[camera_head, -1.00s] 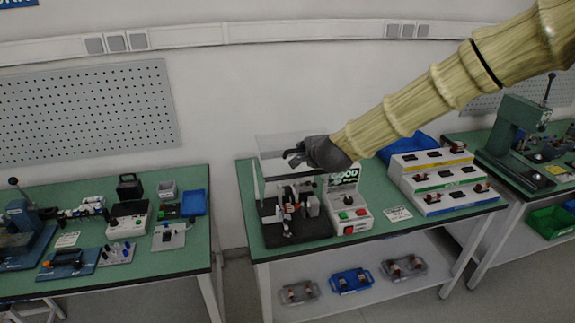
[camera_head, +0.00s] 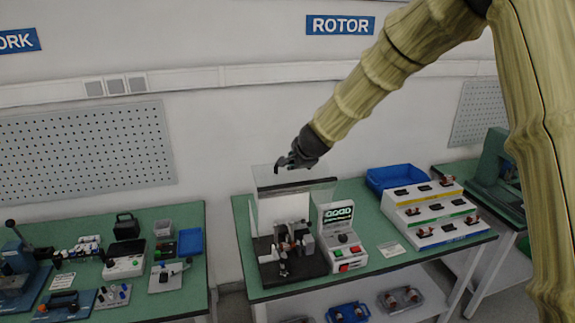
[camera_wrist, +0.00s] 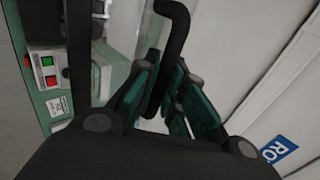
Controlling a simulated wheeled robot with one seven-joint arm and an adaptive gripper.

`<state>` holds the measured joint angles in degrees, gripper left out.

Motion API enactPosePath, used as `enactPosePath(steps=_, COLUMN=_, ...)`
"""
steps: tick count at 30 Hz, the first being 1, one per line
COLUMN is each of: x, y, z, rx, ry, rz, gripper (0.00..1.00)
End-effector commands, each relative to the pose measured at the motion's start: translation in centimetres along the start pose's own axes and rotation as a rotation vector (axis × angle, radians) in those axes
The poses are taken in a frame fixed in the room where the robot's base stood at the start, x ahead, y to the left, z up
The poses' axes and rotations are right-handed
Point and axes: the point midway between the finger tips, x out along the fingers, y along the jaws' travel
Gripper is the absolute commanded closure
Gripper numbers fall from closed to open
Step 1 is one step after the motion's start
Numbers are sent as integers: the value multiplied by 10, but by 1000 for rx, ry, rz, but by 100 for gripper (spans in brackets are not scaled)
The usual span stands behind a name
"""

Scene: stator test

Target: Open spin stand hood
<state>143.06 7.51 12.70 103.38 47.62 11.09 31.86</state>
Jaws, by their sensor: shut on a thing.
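The spin stand (camera_head: 290,258) is on the green bench, with a black base and small metal parts on it. Its clear hood (camera_head: 264,178) is raised above the base, with a dark strip across it; its faint edges are hard to trace. My gripper (camera_head: 285,163) is at the top of the hood, above the stand. In the wrist view my gripper (camera_wrist: 165,92) has its fingers closed around a black bent handle (camera_wrist: 176,35). The fingers partly hide the handle's lower end.
A white control box (camera_head: 341,240) with a display and red and green buttons stands right of the stand. A stepped white rack (camera_head: 428,213) and a blue bin (camera_head: 397,177) are further right. The wall is close behind. Another bench (camera_head: 190,275) stands left, across a gap.

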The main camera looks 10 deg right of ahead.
Motion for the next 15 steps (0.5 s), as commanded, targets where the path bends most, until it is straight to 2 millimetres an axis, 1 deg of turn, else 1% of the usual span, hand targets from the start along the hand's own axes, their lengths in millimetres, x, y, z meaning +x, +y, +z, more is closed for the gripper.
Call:
enactPosePath(steps=6, x=-1, y=-3, z=-8, rx=3, ry=7, rz=13, gripper=100)
enactPosePath(steps=15, x=-1, y=-3, z=-8, rx=4, ry=7, rz=15, gripper=100)
